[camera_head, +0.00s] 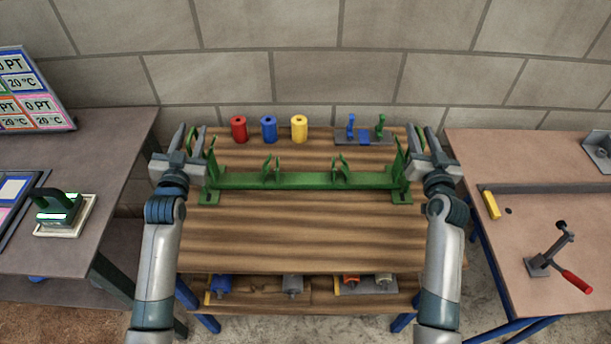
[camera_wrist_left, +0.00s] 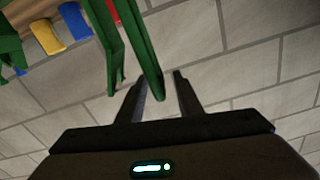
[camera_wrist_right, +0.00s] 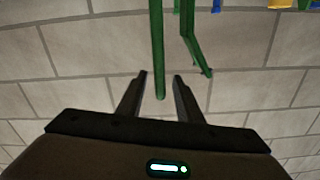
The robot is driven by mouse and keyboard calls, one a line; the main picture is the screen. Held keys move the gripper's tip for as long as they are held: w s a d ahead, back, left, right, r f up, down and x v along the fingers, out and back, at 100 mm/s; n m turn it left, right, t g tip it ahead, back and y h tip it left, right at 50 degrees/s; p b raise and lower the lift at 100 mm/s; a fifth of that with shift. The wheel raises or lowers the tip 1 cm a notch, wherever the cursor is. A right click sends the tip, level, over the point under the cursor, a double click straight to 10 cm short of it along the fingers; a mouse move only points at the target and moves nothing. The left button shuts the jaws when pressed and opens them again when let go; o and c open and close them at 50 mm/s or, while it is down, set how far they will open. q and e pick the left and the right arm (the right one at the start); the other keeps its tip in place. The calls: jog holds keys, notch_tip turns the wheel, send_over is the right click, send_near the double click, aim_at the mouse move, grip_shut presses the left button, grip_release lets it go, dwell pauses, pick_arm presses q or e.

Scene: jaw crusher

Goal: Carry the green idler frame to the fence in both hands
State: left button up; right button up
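The green idler frame (camera_head: 305,181) lies across the middle wooden table, a long bar with upright end plates and two inner bracket pairs. My left gripper (camera_head: 189,140) is at its left end. In the left wrist view a green upright (camera_wrist_left: 148,75) reaches the gap between the open fingers (camera_wrist_left: 158,90), nearer one finger. My right gripper (camera_head: 424,140) is at the right end. In the right wrist view a green upright (camera_wrist_right: 158,70) reaches between the open fingers (camera_wrist_right: 160,85), with gaps on both sides. A low grey bar (camera_head: 545,187) on the right table may be the fence.
Red (camera_head: 239,129), blue (camera_head: 269,129) and yellow (camera_head: 299,129) rollers stand behind the frame, beside a small blue-green bracket set (camera_head: 364,137). A red-handled clamp (camera_head: 560,262) and yellow block (camera_head: 491,205) are on the right table. The middle table's front is clear.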

pick_arm(q)
jog(key=shift+w, duration=0.1)
pick_arm(e)
jog(key=shift+w, duration=0.1)
pick_arm(q)
grip_shut()
pick_arm(e)
grip_shut()
dwell(1.1)
pick_arm(q)
jog(key=shift+w+r, duration=0.15)
jog(key=shift+r, duration=0.2)
pick_arm(e)
jog(key=shift+w+r, duration=0.15)
jog(key=shift+r, duration=0.15)
